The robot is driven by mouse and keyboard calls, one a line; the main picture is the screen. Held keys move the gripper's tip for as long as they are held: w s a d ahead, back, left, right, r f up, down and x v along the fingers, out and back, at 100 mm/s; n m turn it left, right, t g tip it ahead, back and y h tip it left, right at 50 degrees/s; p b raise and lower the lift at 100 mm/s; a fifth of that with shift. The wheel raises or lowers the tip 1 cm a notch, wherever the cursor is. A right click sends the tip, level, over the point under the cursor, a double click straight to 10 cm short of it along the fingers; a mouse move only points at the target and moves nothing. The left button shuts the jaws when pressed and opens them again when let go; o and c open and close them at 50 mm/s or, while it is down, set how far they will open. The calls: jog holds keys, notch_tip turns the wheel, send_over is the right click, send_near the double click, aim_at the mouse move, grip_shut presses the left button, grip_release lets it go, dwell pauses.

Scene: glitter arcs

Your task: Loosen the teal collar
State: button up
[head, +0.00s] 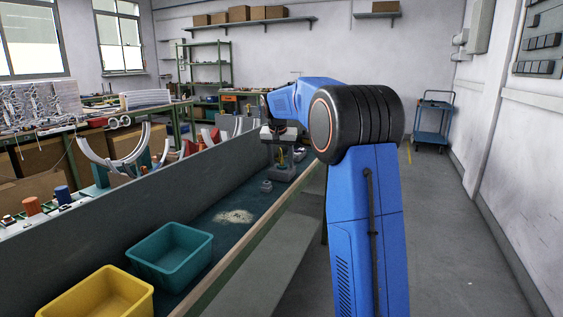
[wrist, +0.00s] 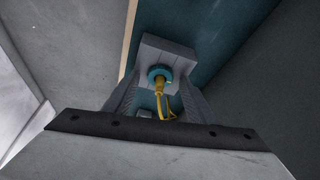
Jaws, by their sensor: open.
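The teal collar (wrist: 160,73) is a small ring on the face of a grey block (wrist: 177,53) in the wrist view. A yellow fitting with a yellow cable (wrist: 163,98) comes out through its middle. My gripper (wrist: 158,97) is open, with one ribbed finger to each side of the yellow cable and near the collar. I cannot tell whether either finger touches the collar. In the head view my gripper (head: 281,150) is small at the end of my blue arm, over the grey fixture on the bench, and the collar is too small to make out.
A teal bin (head: 172,253) and a yellow bin (head: 98,297) stand on the near bench. A pale granular patch (head: 235,216) and a small grey part (head: 266,186) lie nearer the fixture. A long grey panel (head: 150,200) borders the bench on the left.

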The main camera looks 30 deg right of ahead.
jog(key=shift+c, duration=0.2)
jog(key=c, duration=1)
